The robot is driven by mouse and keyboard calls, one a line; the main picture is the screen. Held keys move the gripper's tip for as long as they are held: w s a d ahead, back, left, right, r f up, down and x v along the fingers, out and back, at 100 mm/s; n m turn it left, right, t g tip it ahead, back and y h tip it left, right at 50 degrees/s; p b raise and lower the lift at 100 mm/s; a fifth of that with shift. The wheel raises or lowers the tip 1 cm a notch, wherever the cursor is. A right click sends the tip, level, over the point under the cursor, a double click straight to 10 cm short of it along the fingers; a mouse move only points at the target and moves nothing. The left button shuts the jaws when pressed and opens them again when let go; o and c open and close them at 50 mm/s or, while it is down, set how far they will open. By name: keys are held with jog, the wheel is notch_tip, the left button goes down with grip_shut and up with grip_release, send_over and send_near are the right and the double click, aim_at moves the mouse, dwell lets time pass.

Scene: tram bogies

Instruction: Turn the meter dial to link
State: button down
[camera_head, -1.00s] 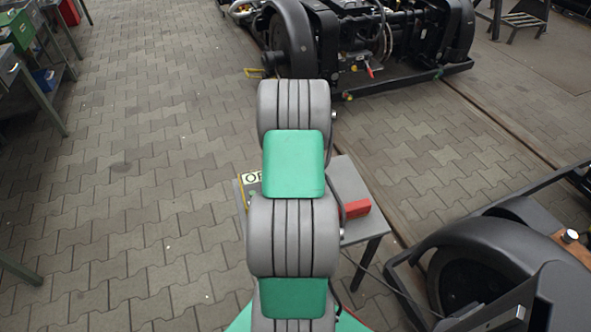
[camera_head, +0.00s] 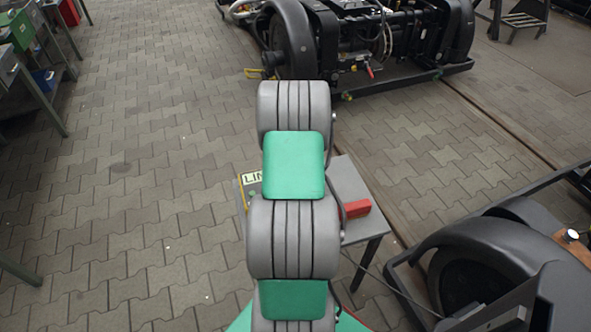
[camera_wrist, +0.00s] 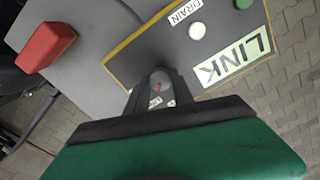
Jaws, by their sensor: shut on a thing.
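The meter (camera_wrist: 140,52) is a dark grey panel with a yellow edge on a small grey table. In the wrist view its display (camera_wrist: 233,61) reads "LINK". In the head view only the start of that display (camera_head: 251,178) shows beside my arm. The meter dial (camera_wrist: 160,81) is a small grey knob with a red pointer mark. My gripper (camera_wrist: 157,91) is shut on the dial, with its dark fingers at the dial's sides. Small labels by the dial are partly hidden between the fingers. My arm hides the gripper and dial in the head view.
A white button (camera_wrist: 197,31) beside a "DRAIN" label and a green button (camera_wrist: 243,4) sit on the panel. A red block (camera_head: 357,209) is on the table (camera_head: 362,232). Bogies (camera_head: 370,45) stand behind and at right.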

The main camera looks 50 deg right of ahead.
dwell(0.4)
jog(key=c, duration=1.1)
grip_release()
jog(key=shift+r, duration=0.1)
notch_tip(320, 180, up, 8)
jog(key=shift+f, duration=0.15)
jog(key=shift+d, duration=0.1)
